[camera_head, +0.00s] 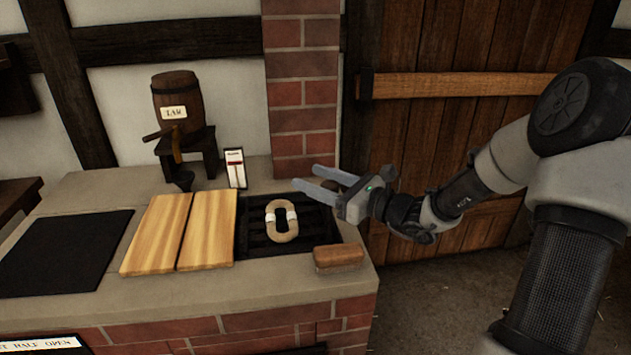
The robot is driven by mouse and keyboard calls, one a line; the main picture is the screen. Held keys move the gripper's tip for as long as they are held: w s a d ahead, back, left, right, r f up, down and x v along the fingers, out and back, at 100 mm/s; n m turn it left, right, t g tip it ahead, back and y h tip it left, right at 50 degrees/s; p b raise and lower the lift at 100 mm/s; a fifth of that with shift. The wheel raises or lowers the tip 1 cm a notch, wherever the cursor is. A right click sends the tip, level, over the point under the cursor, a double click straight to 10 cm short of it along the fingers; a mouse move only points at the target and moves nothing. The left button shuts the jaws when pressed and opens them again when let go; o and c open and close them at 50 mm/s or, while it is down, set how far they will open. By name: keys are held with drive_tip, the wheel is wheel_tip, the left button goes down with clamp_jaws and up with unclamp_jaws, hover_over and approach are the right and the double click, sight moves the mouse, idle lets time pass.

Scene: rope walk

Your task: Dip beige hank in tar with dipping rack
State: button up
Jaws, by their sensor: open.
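A beige hank (296,231), an oval ring with white bindings on its sides, lies on a dark slatted rack (252,240) set in the top of a brick hearth. A brown wooden block (339,256), possibly the rack's handle, sits at the rack's front right corner. My gripper (306,178) is open and empty. It is above and behind the hank, its fingers pointing left, apart from the hank. A small barrel (174,99) labelled as tar stands on a dark stand at the back. No tar surface is visible.
Two pale wooden boards (182,232) lie left of the rack. A black square plate (62,252) lies further left. A white gauge card (235,168) stands behind the boards. A brick pillar (302,90) rises behind the rack. A wooden door (440,140) stands behind my arm.

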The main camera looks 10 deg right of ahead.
clamp_jaws()
wheel_tip(320, 180, down, 5)
drive_tip(key=shift+r+b, duration=0.2)
drive_tip(key=shift+b, duration=0.75)
unclamp_jaws()
drive_tip(key=p+v, duration=0.3)
drive_tip(key=v, duration=1.4)
drive_tip(key=shift+s+d, duration=0.2)
drive_tip(key=shift+r, duration=0.15)
drive_tip(key=shift+c, duration=0.2)
